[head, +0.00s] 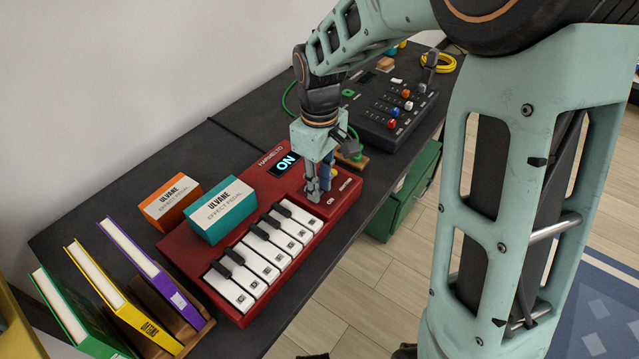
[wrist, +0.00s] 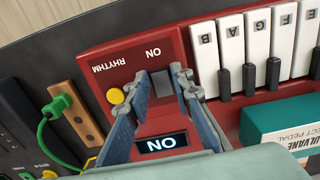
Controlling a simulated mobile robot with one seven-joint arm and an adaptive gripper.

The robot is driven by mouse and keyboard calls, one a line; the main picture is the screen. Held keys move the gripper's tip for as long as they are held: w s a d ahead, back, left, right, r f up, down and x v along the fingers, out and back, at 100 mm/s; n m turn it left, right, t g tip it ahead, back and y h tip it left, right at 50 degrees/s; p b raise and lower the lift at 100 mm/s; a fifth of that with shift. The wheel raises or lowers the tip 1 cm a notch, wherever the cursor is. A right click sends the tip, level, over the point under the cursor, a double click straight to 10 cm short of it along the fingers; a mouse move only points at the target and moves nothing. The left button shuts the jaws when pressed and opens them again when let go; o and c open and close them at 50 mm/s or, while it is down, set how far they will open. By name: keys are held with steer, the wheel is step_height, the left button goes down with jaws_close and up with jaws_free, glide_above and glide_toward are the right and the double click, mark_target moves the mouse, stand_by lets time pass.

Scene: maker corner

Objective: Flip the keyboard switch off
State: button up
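The red keyboard (head: 330,208) lies on the dark table, and its display (head: 286,163) reads ON. My gripper (head: 316,194) points down over the keyboard's right end, by the printed labels. In the wrist view my gripper (wrist: 161,72) has its two fingers apart, with nothing held between them. A dark grey switch (wrist: 161,85) shows between the fingers, below the printed ON label. The lit display (wrist: 161,143) also reads ON there. A yellow knob (wrist: 115,95) is beside the left finger. I cannot tell whether a finger touches the switch.
A teal pedal box (head: 220,210) lies on the keyboard's back part, with an orange box (head: 170,202) behind it. Several books (head: 150,262) stand at the left. A black mixer (head: 390,112) with colored knobs and a green cable (head: 292,98) are beyond my gripper.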

jaws_close()
steer(key=shift+r+p, duration=0.15)
steer(key=shift+p, duration=0.15)
steer(key=shift+w+a+r+g+h+p, duration=0.15)
steer(key=shift+g+h+p, duration=0.3)
steer(key=shift+p, duration=0.5)
steer(key=shift+w+a+g+h+p, duration=0.1)
steer(key=shift+a+g+h+p, duration=0.1)
steer(key=shift+g+h+p, duration=0.6)
steer(key=shift+t, duration=0.35)
